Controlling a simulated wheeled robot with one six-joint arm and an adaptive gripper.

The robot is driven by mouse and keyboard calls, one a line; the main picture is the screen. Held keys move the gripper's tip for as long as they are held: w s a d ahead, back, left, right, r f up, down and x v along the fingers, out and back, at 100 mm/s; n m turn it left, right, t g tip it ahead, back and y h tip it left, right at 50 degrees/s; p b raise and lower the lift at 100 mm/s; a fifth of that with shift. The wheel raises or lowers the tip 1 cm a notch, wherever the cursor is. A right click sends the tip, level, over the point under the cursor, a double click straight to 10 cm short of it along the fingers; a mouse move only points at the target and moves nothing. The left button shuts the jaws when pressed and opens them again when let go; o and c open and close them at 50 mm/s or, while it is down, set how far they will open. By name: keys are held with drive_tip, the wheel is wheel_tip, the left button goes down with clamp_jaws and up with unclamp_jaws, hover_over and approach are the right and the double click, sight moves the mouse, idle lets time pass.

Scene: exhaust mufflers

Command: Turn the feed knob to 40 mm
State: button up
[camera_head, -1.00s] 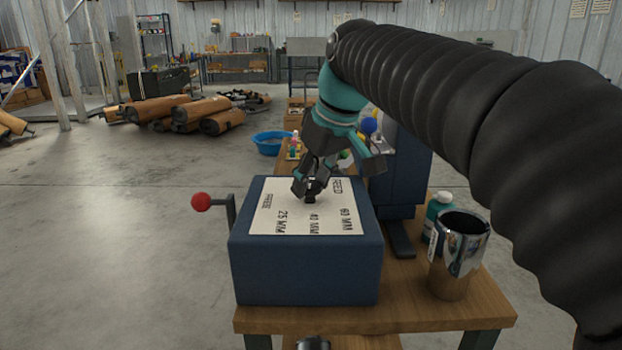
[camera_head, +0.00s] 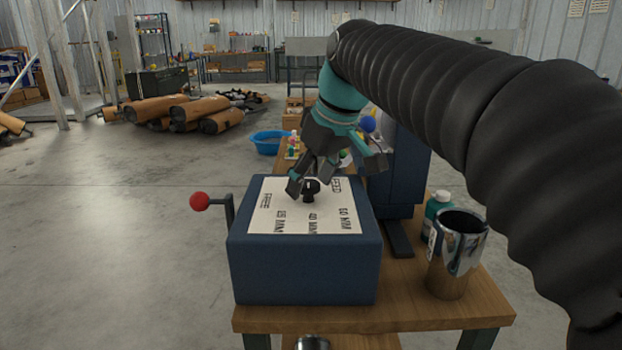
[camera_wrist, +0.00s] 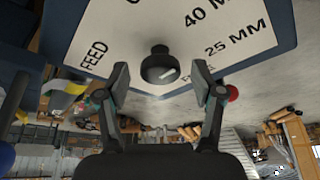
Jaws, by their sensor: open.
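The feed knob (camera_head: 309,190) is small and black and stands on the white label plate (camera_head: 338,222) on top of the blue box (camera_head: 305,270). In the wrist view the knob (camera_wrist: 160,65) has a short white mark on its top, toward the lower right; I cannot tell exactly which label it points to. The plate (camera_wrist: 125,22) reads FEED, 40 MM and 25 MM there; a 60 mm label shows in the head view. My gripper (camera_head: 309,184) is open at the knob. In the wrist view its fingertips (camera_wrist: 160,78) are on either side, apart from the knob.
A crank with a red ball (camera_head: 200,201) sticks out left of the box. A metal cup (camera_head: 455,255) and a teal bottle (camera_head: 438,208) stand on the wooden table (camera_head: 410,308) at the right. A blue machine column (camera_head: 405,160) rises behind.

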drive_tip(key=shift+r, duration=0.1)
drive_tip(key=v, duration=1.2)
